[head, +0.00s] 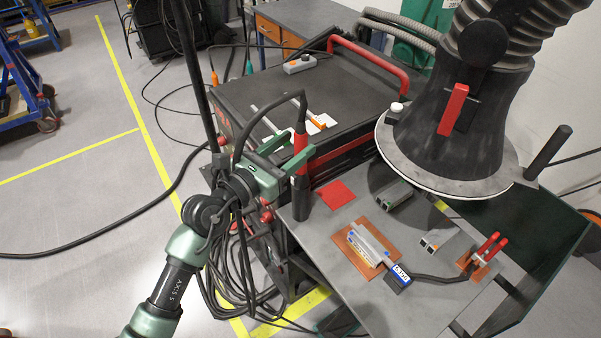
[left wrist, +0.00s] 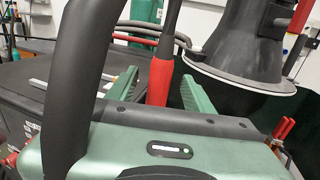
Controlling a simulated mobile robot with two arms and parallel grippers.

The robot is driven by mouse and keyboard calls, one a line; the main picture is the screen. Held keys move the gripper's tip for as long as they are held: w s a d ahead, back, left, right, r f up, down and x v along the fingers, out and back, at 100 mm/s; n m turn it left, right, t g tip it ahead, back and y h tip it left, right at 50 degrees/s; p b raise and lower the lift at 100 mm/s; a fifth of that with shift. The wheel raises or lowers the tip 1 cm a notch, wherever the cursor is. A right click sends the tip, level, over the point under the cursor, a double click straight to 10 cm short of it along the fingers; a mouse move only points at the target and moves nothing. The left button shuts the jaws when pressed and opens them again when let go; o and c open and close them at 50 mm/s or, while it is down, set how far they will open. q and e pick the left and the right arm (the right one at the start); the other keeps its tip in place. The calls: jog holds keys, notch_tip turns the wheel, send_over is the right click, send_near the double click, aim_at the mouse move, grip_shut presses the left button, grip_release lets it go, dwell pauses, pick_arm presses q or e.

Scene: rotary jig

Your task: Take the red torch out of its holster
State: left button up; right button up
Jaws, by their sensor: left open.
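The red torch (head: 300,142) stands upright in its black holster (head: 300,198) at the left edge of the grey bench. A black hose curves up from its top and back to the left. My left gripper (head: 286,152) is open at the torch's red grip. In the left wrist view, the torch (left wrist: 160,80) shows between the two green fingers of the gripper (left wrist: 158,92), with a visible gap on either side. The holster is hidden in that view by the gripper body. My right gripper is not in view.
A large grey extraction hood (head: 455,120) hangs over the bench (head: 330,235) on the right. A black welder case with a red handle (head: 370,62) stands behind. Copper plates, a cable with a blue-labelled block (head: 399,278) and a red-handled clamp (head: 490,247) lie on the bench.

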pick_arm(q)
jog(key=x, duration=0.2)
jog(key=p+x, duration=0.1)
jog(key=x, duration=0.2)
jog(key=shift+w+d+f, duration=0.2)
jog(key=shift+w, duration=0.05)
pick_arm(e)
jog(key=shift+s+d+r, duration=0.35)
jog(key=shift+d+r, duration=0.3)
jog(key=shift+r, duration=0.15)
pick_arm(q)
jog(key=shift+c, duration=0.3)
jog(key=shift+a, duration=0.1)
jog(key=c, duration=1)
jog(key=shift+r, duration=0.15)
grip_shut()
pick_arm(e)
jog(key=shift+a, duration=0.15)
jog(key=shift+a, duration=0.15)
